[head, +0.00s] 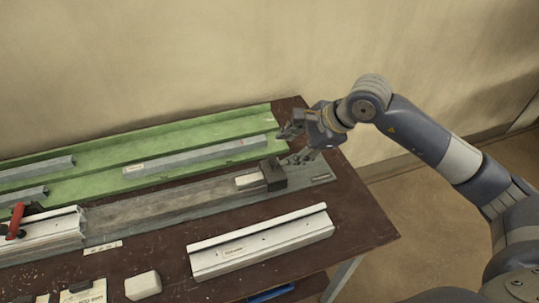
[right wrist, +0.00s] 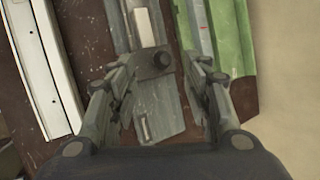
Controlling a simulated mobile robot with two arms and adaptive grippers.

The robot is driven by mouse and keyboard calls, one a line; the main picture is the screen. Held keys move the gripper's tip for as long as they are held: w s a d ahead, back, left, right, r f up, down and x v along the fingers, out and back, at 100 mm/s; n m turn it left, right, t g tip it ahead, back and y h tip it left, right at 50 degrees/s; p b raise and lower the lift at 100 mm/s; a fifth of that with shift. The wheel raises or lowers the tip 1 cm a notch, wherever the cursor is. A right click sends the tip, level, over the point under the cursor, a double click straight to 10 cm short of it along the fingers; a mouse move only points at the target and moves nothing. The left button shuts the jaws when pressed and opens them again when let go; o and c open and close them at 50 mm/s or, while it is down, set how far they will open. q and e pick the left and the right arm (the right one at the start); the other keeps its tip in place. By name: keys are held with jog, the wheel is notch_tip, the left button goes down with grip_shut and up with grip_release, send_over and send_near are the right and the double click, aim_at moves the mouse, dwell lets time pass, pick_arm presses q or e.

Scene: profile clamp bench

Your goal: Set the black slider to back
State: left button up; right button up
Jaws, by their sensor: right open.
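The black slider (head: 273,174) is a dark block on the grey rail (head: 160,205), near the rail's right end, against a pale metal piece. In the right wrist view the slider (right wrist: 152,63) shows a round dark knob and lies between the fingertips in the picture. My right gripper (head: 293,146) is open and empty, just behind and right of the slider in the head view. Its two fingers (right wrist: 163,68) are spread wide in the right wrist view. I cannot tell its exact height above the slider. My left gripper is not in view.
A white profile (head: 262,243) lies in front of the rail. A green channel (head: 90,148) with grey bars runs behind it. A red-handled clamp (head: 15,222) is at the far left, and a pale block (head: 143,286) lies at the front. The brown table's right edge is close to the rail's end.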

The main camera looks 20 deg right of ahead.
aim_at(277, 160)
jog(key=shift+h, duration=0.3)
jog(key=p+x, duration=0.1)
jog(key=x, duration=0.2)
jog(key=p+x, duration=0.1)
jog(key=x, duration=0.3)
jog(key=d+x, duration=0.1)
jog(key=x, duration=0.2)
jog(key=shift+w+f+p, duration=0.2)
jog(key=shift+f+p, duration=0.15)
jog(key=shift+p, duration=0.05)
grip_shut()
jog(key=shift+d+f, duration=0.1)
jog(key=shift+d, duration=0.2)
jog(key=d+b, duration=0.7)
jog(key=d, duration=0.6)
jog(key=shift+w+d, duration=0.15)
jog(key=shift+w, duration=0.05)
jog(key=shift+d, duration=0.15)
